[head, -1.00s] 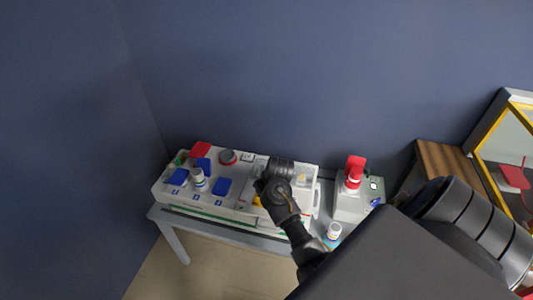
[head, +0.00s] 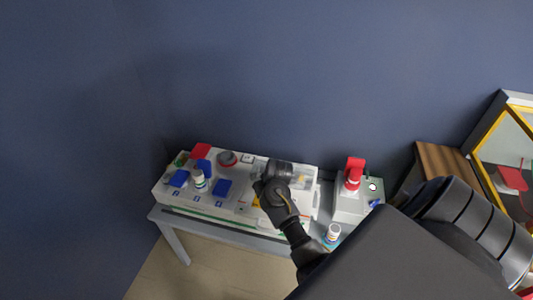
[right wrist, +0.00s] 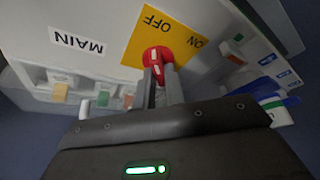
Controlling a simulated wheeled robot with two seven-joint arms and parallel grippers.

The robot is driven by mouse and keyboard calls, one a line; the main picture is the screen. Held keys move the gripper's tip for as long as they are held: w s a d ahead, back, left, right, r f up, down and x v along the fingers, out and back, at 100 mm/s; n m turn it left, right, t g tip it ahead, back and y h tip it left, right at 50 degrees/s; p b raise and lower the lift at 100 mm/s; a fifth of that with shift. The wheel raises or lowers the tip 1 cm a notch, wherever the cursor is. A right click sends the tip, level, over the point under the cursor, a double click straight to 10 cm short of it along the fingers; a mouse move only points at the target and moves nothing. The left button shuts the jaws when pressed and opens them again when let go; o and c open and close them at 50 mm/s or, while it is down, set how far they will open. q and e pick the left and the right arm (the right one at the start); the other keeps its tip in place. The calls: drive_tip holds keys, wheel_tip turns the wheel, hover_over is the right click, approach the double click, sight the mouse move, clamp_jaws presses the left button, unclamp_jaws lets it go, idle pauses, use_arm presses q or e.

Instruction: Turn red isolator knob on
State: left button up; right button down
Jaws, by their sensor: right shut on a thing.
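The red isolator knob (right wrist: 157,56) sits on a yellow plate (right wrist: 178,36) marked OFF and ON in the right wrist view. It has a white mark on its face. My right gripper (right wrist: 160,77) is shut on the knob, with its two fingers on either side. In the head view my right gripper (head: 264,189) is over the right part of the long white socket box (head: 240,207). It hides the knob there, and only a bit of yellow shows beside it. My left gripper is not in view.
The box stands on a grey table (head: 172,219) against a blue wall. It carries blue covers (head: 222,187), a red cover (head: 201,150) and a round red-and-grey socket (head: 227,158). A smaller grey box (head: 349,207) with a red plug (head: 354,170) stands to the right.

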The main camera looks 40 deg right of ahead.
drive_tip(key=m+p, duration=0.2)
drive_tip(key=p, duration=0.1)
drive_tip(key=m+g+h+p, duration=0.1)
drive_tip(key=m+p, duration=0.2)
drive_tip(key=p, duration=0.1)
drive_tip(key=m+h+p, duration=0.1)
drive_tip(key=m+p, duration=0.1)
drive_tip(key=p, duration=0.2)
drive_tip(key=shift+w+a+r, duration=0.15)
drive_tip(key=shift+a+r, duration=0.1)
drive_tip(key=shift+m+g+h+p, duration=0.3)
drive_tip(key=shift+m+p, duration=0.25)
drive_tip(key=shift+m, duration=0.05)
drive_tip(key=shift+w+f+m+g+p, duration=0.15)
drive_tip(key=shift+m+g+p, duration=0.15)
drive_tip(key=shift+m, duration=0.7)
drive_tip(key=m+g, duration=0.1)
drive_tip(key=m, duration=0.1)
drive_tip(key=shift+f+m+h, duration=0.15)
drive_tip(key=shift+m+h, duration=0.15)
drive_tip(key=shift+w+m+g+b, duration=0.1)
drive_tip(key=shift+m+g+b, duration=0.45)
drive_tip(key=shift+m, duration=0.65)
drive_tip(key=shift+m+g+b, duration=0.35)
drive_tip(key=shift+m+b, duration=0.2)
drive_tip(key=shift+m, duration=0.45)
drive_tip(key=c, duration=1.5)
unclamp_jaws()
drive_tip(key=shift+o, duration=0.2)
